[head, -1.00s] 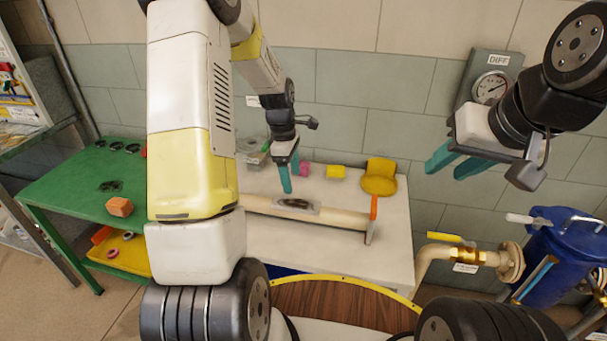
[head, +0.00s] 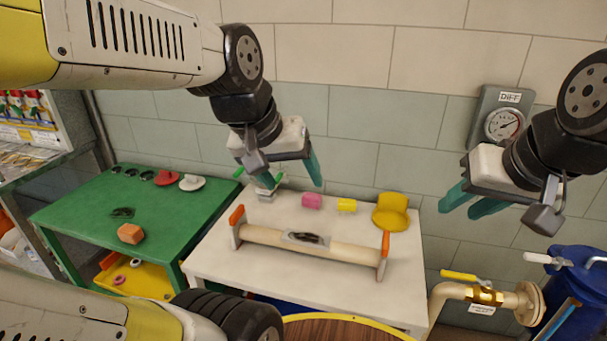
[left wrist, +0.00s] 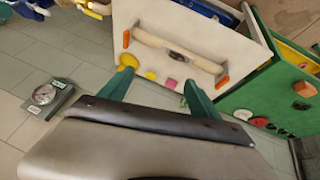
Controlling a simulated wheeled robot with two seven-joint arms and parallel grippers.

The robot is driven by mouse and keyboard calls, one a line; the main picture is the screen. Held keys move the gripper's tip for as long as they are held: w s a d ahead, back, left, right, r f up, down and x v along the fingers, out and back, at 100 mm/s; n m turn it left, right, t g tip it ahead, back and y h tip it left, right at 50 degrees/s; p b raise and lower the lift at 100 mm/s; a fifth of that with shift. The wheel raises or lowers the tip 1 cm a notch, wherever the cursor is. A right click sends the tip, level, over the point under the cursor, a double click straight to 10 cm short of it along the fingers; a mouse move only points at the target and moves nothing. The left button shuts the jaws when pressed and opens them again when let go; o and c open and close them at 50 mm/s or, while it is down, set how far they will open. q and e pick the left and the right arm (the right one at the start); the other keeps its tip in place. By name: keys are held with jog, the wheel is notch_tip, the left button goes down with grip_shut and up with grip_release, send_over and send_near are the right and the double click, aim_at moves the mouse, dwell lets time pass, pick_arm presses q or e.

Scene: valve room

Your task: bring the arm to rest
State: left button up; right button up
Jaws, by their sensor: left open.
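My left gripper (head: 291,178) is raised above the back left part of the white table (head: 215,262), its teal fingers apart and empty. In the left wrist view its two fingers (left wrist: 158,78) stand wide apart with nothing between them, the white table beyond. My left arm comes in from the left edge. My right gripper (head: 459,208) hangs at the right, in front of the wall below the gauge, its teal fingers apart and empty.
A pipe piece with orange-tipped end stands (head: 350,252), pink block (head: 312,201), yellow block (head: 347,205) and yellow holder (head: 391,212) are on the white table. A green table (head: 75,207) stands left. A DIFF gauge (head: 504,123), yellow-handled valve (head: 485,294) and blue vessel (head: 575,275) are right.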

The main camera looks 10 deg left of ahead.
pick_arm(q)
jog(key=shift+s+d+r+m+t, duration=0.15)
jog(key=shift+s+m+t, duration=0.15)
jog(key=shift+s+m, duration=0.65)
jog(key=shift+s, duration=0.1)
